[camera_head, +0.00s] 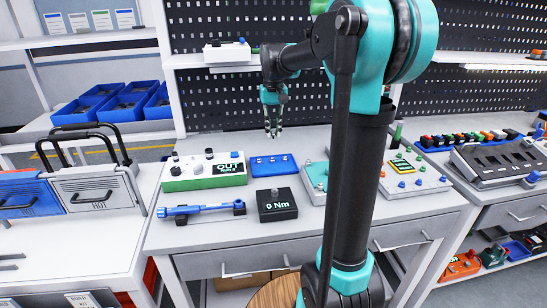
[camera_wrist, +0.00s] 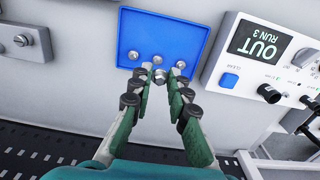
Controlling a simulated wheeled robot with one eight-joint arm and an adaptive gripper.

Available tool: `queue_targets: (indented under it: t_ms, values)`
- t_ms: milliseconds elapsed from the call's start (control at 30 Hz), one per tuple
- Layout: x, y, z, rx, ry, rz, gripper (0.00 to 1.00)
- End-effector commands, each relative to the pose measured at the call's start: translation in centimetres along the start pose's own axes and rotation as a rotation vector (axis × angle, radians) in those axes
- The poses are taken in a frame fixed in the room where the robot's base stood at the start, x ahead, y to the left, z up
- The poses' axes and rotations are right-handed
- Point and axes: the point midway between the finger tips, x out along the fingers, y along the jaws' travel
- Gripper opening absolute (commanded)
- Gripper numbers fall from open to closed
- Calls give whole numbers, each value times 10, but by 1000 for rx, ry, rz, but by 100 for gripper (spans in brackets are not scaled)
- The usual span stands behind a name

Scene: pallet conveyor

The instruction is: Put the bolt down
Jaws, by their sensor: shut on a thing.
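My gripper (camera_head: 273,134) hangs fingers down above the back of the bench, over and behind a flat blue tray (camera_head: 273,172). In the wrist view my gripper (camera_wrist: 161,72) is shut on a small grey metal bolt (camera_wrist: 160,78) between its fingertips. The bolt cannot be made out in the head view. The blue tray (camera_wrist: 163,25) lies just beyond the fingertips in the wrist view, with small round metal bolt heads (camera_wrist: 133,55) in a row along its near edge.
A white-and-green box marked OUT (camera_head: 203,172) stands left of the tray. A black "0 Nm" block (camera_head: 277,205) and a blue torque wrench (camera_head: 200,210) lie in front. A teal-and-white fixture (camera_head: 315,178) is at the right. A black perforated panel (camera_head: 225,105) rises behind.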

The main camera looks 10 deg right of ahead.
Motion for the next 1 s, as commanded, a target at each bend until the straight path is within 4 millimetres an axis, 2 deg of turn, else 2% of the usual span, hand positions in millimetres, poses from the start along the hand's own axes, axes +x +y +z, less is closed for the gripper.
queue_targets:
  t_ms: [100,300,533,767,1000]
  values:
    - [29,0,0,0,0,0,0]
    - [63,0,-1,0,0,0,0]
    - [77,0,0,0,0,0,0]
    - [106,0,0,0,0,0,0]
    - [109,0,0,0,0,0,0]
